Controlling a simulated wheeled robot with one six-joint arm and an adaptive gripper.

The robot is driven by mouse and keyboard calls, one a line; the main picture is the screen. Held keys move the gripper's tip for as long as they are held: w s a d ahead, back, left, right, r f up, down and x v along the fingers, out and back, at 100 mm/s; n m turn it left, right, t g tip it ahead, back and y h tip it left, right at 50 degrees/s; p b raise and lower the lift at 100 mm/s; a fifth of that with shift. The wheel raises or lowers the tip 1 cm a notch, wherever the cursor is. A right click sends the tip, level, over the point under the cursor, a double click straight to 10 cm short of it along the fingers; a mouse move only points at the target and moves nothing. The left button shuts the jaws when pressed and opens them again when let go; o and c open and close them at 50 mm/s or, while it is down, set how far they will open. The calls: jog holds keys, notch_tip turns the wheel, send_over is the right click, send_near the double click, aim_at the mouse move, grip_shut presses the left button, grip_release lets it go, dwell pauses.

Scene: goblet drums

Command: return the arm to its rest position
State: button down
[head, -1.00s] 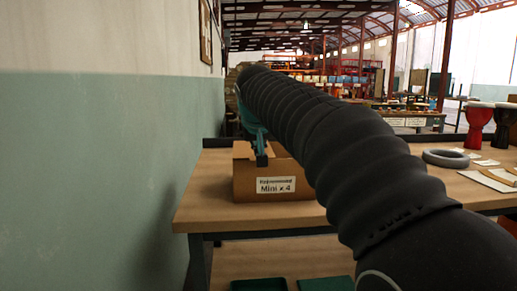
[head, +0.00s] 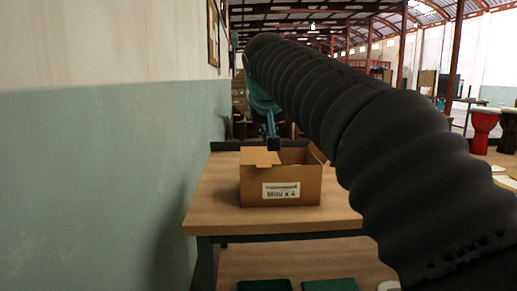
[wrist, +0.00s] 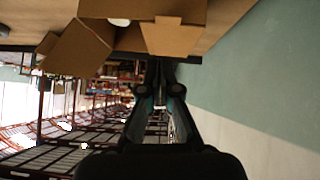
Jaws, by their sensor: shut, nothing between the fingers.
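My gripper (head: 273,143) shows in the head view as a dark tip below a teal wrist part, over the back of the open cardboard box. My black ribbed arm reaches across the view from the lower right. In the wrist view my gripper (wrist: 160,68) has its two fingers together with nothing held, and the picture is upside down. The box (head: 282,189), labelled "Mini x 4", stands on the table; its flaps (wrist: 172,38) are open at the top of the wrist view.
A wooden table (head: 215,205) carries the box, with a green and white wall (head: 110,180) close on the left. Green trays (head: 330,285) lie on the lower shelf. My arm hides much of the table's right side.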

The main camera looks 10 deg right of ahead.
notch_tip(320, 180, down, 8)
jog(key=s+a+n+g, duration=0.1)
jog(key=a, duration=0.1)
jog(key=s+d+f+g, duration=0.1)
jog(key=s+d+f, duration=0.3)
jog(key=s+f, duration=0.7)
jog(key=s+d+f+m+g+y, duration=0.1)
jog(key=s+d+f, duration=0.3)
jog(key=s+f, duration=0.7)
jog(key=s, duration=0.8)
jog(key=shift+d+f, duration=0.15)
jog(key=shift+f, duration=0.15)
